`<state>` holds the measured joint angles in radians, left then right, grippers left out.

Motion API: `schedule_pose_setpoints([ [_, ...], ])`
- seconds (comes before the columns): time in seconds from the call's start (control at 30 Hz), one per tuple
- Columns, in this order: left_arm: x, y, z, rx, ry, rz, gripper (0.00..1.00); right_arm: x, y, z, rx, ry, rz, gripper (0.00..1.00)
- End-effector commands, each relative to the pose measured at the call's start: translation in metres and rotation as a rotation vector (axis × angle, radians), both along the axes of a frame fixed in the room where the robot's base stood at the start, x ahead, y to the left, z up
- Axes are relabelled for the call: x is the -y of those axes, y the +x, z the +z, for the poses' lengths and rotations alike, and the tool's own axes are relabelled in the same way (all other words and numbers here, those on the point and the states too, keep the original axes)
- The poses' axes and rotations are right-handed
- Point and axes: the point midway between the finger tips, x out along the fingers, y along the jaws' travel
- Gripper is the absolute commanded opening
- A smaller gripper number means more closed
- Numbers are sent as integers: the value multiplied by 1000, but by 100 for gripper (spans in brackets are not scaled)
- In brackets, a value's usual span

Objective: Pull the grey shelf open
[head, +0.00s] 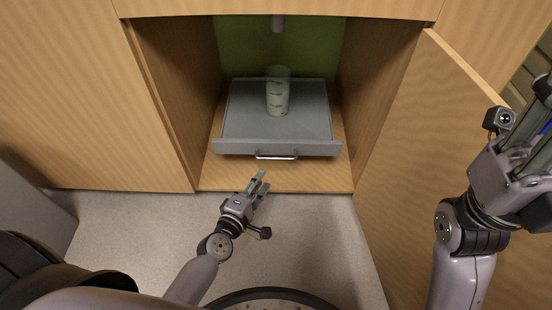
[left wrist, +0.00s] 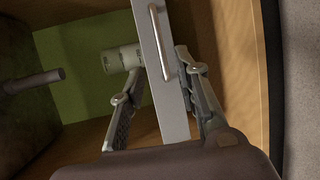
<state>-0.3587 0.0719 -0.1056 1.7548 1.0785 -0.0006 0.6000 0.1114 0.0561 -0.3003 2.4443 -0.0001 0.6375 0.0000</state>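The grey shelf (head: 245,125) sits inside the open cabinet, with a metal bar handle (head: 276,156) on its front edge. In the left wrist view its front panel (left wrist: 163,95) and handle (left wrist: 160,42) appear just beyond my fingers. My left gripper (head: 262,181) is open and empty, in front of the shelf and slightly left of the handle, apart from it in the head view. In the left wrist view my left gripper (left wrist: 157,85) has its fingers apart. My right gripper (head: 537,125) is at the right edge by the door; whether it is open is unclear.
A pale marked cylinder (head: 277,98) stands on the shelf; it also shows in the left wrist view (left wrist: 121,58). The cabinet door (head: 410,150) hangs open at right. A grey rod (head: 278,24) hangs above. The floor (head: 320,230) in front is clear.

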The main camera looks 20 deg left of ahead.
Motion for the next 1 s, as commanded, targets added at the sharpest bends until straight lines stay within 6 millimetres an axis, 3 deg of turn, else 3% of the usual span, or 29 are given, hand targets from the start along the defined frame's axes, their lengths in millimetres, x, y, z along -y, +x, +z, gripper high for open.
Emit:
schedule_pose_setpoints([
  [0.3,8,70,-15,2,0,1,30,-1,-6,4,47,-3,-3,40],
  [0.5,12,98,-20,1,0,1,30,-2,-10,8,72,-6,-4,40],
  [0.7,13,109,-21,-1,2,0,30,-3,-12,11,85,-8,-5,40],
  [1.0,13,110,-21,-1,2,0,27,-3,-12,12,85,-8,-5,40],
])
